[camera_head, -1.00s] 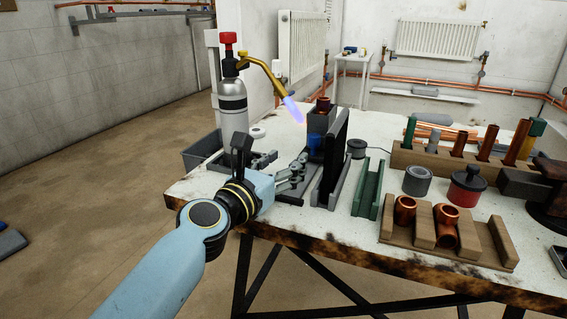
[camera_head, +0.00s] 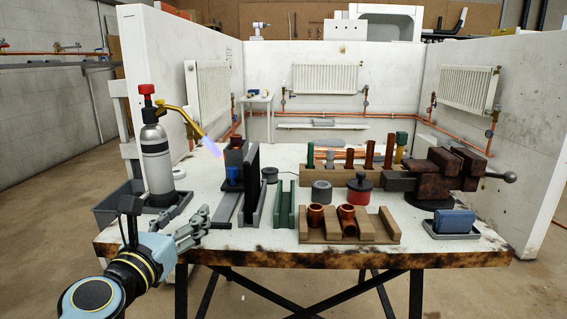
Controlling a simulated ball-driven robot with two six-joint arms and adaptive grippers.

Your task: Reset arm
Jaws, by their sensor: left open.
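My left gripper (camera_head: 192,226) is at the left front of the white workbench (camera_head: 270,238). Its fingers are apart with nothing between them, and they point right toward the grey plate and dark upright panel. My left arm comes in from the lower left corner. The gas torch (camera_head: 156,155), a grey cylinder with a red knob and brass nozzle, stands just behind the gripper. My right gripper is out of view.
A dark upright panel (camera_head: 252,182) and green channel (camera_head: 284,203) stand right of the gripper. A wooden holder (camera_head: 390,229) bears copper fittings. Coloured rods stand in a wooden rack (camera_head: 338,177). A vise (camera_head: 447,172) and a blue block (camera_head: 454,220) are at the right. A grey tray (camera_head: 112,205) is at the left.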

